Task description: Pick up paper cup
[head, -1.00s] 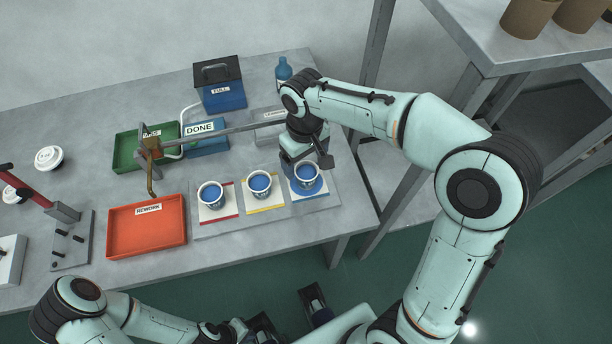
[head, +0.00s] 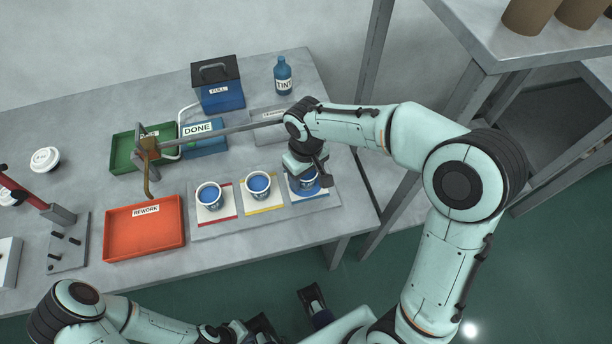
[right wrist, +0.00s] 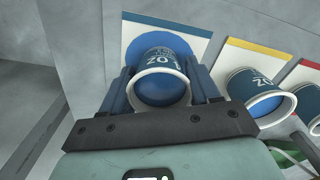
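Three paper cups with blue-and-white sides and blue insides stand upright on a grey board. The rightmost paper cup (head: 303,184) is on the blue-edged card and partly hidden by my right gripper (head: 308,178). In the right wrist view, this cup (right wrist: 160,85) stands between the two fingers of the gripper (right wrist: 160,82), which are spread on either side of it; firm contact is not visible. The middle cup (head: 258,186) is on the yellow-edged card and the left cup (head: 208,195) on the red-edged one. My left arm is at the bottom left; its fingers are not clear.
An orange REWORK tray (head: 145,240) lies left of the cups. A blue DONE bin (head: 205,148), a green tray (head: 125,160) and a tint bottle (head: 283,80) stand behind. A metal bar crosses behind the cups. A shelf (head: 480,50) stands at the right.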

